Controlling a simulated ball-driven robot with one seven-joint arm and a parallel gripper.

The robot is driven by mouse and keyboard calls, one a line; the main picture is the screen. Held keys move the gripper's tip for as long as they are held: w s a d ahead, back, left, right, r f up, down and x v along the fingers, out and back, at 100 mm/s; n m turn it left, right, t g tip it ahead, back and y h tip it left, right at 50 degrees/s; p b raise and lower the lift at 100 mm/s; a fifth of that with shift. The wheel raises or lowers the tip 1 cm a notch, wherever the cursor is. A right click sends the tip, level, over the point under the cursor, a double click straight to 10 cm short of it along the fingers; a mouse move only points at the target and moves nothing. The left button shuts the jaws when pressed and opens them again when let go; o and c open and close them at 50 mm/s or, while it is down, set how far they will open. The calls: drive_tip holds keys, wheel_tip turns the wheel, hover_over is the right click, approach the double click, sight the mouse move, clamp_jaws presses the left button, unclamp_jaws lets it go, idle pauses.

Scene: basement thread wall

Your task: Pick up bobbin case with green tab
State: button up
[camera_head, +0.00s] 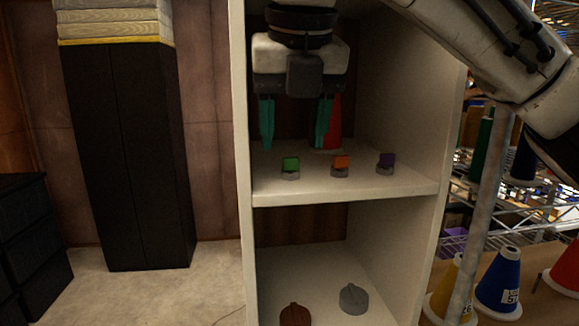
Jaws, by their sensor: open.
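The bobbin case with the green tab (290,167) sits on the upper visible shelf (350,194), at the left of a row of three small cases. Its base is grey and its tab stands upright. My gripper (293,140) hangs down in the cubby above and behind this row, with two teal fingers spread apart and nothing visible between them. The green-tab case is in front of and below the fingertips in the picture, apart from them. How far the fingertips are above the shelf is hard to tell.
An orange-tab case (340,166) and a purple-tab case (385,163) stand to the right. A red object (333,122) is partly hidden behind the right finger. White cabinet walls (241,160) close in both sides. Brown (295,314) and grey (354,298) objects lie on the lower shelf.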

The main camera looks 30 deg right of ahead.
sight(291, 158)
drive_tip(key=x, duration=0.4)
drive_tip(key=shift+f+p, duration=0.1)
drive_tip(key=shift+p, duration=0.3)
drive_tip(key=shift+s, duration=0.1)
drive_tip(key=shift+c, duration=0.2)
clamp_jaws()
